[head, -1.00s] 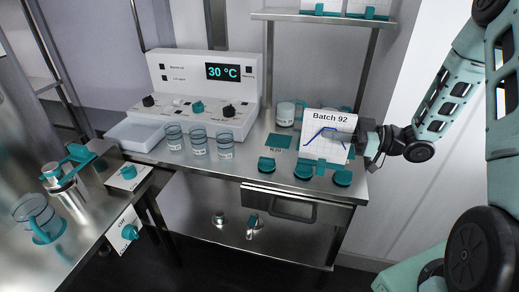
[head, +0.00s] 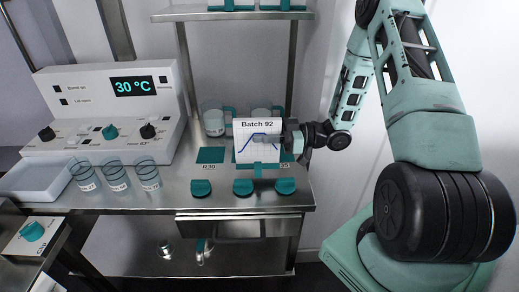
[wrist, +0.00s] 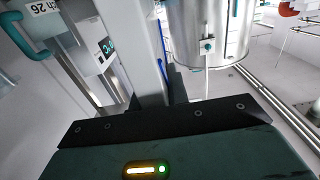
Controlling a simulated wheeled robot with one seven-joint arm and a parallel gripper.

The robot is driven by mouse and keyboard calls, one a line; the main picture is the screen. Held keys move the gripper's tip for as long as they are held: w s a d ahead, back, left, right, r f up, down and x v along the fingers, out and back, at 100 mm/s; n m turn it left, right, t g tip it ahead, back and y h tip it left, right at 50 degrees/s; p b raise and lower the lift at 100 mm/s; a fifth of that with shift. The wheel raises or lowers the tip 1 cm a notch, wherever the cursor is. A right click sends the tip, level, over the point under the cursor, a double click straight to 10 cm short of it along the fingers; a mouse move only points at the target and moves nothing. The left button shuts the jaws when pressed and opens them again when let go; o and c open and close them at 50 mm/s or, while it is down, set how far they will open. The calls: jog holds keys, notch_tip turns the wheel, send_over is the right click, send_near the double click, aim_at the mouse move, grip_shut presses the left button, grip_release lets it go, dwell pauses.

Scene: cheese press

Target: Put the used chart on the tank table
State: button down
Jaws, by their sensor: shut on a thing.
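In the wrist view, a steel tank (wrist: 208,30) stands at the upper right; I cannot tell which surface is the tank table.
A white control console (head: 110,110) reading 30 °C stands on the bench left, with beakers (head: 115,177) in front. Several teal knobs (head: 201,188) line the front edge. A teal mat (head: 210,155) and jugs (head: 213,122) are near the chart. A shelf (head: 232,14) hangs above.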

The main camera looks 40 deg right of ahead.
aim_at(263, 162)
jog(key=shift+f, duration=2.2)
jog(key=shift+f, duration=0.2)
jog(key=c, duration=1.4)
grip_release()
jog(key=shift+o, duration=0.2)
jog(key=shift+r, duration=0.2)
jog(key=b+v, duration=0.1)
jog(key=v, duration=1.1)
